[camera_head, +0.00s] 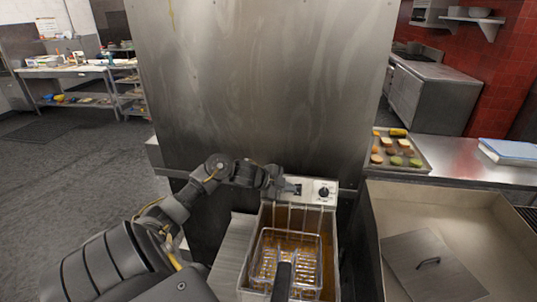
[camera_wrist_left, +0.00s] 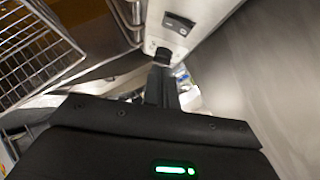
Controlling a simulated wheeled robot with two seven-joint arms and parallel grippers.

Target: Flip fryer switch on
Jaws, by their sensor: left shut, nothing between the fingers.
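The fryer (camera_head: 329,262) stands in the middle of the head view, with a pale control panel (camera_head: 309,184) at its back. The panel has a dark switch (camera_head: 298,188) on its left part and a round black knob (camera_head: 323,192) on its right. My left gripper (camera_head: 278,186) is shut and empty at the panel's left end, just left of the switch. In the left wrist view the fingertips (camera_wrist_left: 162,56) are close to the panel's edge, beside the dark switch (camera_wrist_left: 179,21). Whether they touch the panel I cannot tell. My right gripper is not in view.
A wire basket (camera_head: 290,255) with a black handle (camera_head: 282,282) sits in the fryer's oil; it also shows in the left wrist view (camera_wrist_left: 35,50). A tall steel panel (camera_head: 265,85) rises behind. A food tray (camera_head: 400,164) and a wide basin (camera_head: 445,205) lie to the right.

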